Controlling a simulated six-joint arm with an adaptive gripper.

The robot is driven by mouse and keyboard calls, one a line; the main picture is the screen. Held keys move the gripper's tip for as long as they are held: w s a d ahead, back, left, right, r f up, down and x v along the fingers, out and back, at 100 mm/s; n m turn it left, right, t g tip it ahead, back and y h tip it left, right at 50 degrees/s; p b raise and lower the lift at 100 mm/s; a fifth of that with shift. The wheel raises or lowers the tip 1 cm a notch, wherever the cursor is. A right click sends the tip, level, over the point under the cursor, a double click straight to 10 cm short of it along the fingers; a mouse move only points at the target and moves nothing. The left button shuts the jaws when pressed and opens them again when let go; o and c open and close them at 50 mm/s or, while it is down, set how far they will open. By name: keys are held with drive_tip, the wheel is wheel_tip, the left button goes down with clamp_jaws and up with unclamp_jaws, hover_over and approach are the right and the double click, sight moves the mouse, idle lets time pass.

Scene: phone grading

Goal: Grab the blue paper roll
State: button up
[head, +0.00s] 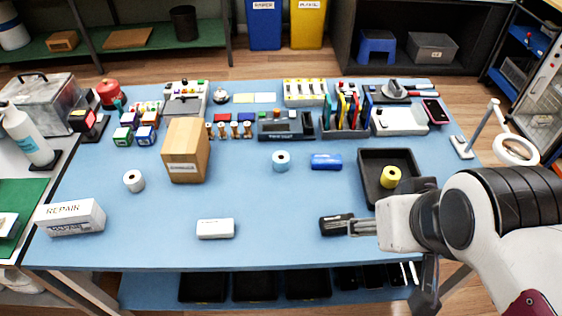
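The blue paper roll (281,161) stands upright near the middle of the blue table, with its light core opening facing up. It is left of a flat blue block and apart from it. My gripper (336,224) appears to be the dark end with light metal parts at the left of my white wrist, low over the table's front right. It is nearer the front edge than the blue roll and to its right, well apart from it. Its fingers are too small and overlapped to show their opening. I see nothing clearly held.
A white roll (134,181) stands at left, and a yellow roll (390,177) sits in a black tray (368,196). The blue block (326,162), a cardboard box (186,152) and a white box (215,229) stand around the blue roll. The table in front of it is clear.

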sight(283, 159)
drive_tip(key=w+d+f+n+t, duration=0.1)
drive_tip(key=w+f+n+t, duration=0.15)
drive_tip(key=w, duration=1.05)
drive_tip(key=w+d+f+n+t, duration=0.1)
drive_tip(key=w+f, duration=0.3)
drive_tip(key=w, duration=0.8)
drive_tip(key=w+a+f+n+y, duration=0.1)
drive_tip(key=w+a+f+y, duration=0.1)
drive_tip(key=w+a+f, duration=0.1)
drive_tip(key=w+a+f+n+t+y, duration=0.1)
drive_tip(key=w+a+f+y, duration=0.1)
drive_tip(key=f, duration=0.6)
drive_tip(key=w+a+f+n+y, duration=0.1)
drive_tip(key=w+a+f+y, duration=0.1)
drive_tip(key=w+a+f, duration=0.2)
drive_tip(key=shift+w+a+f+y, duration=0.15)
drive_tip(key=shift+a+f+y, duration=0.05)
drive_tip(key=shift+a+f, duration=0.45)
drive_tip(key=shift+w+a+f+y, duration=0.2)
drive_tip(key=shift+a+f, duration=0.2)
drive_tip(key=shift+a, duration=0.3)
drive_tip(key=shift+s+a+f+y, duration=0.15)
drive_tip(key=shift+a+f+y, duration=0.15)
drive_tip(key=shift+a+f, duration=0.05)
drive_tip(key=shift+x, duration=1.3)
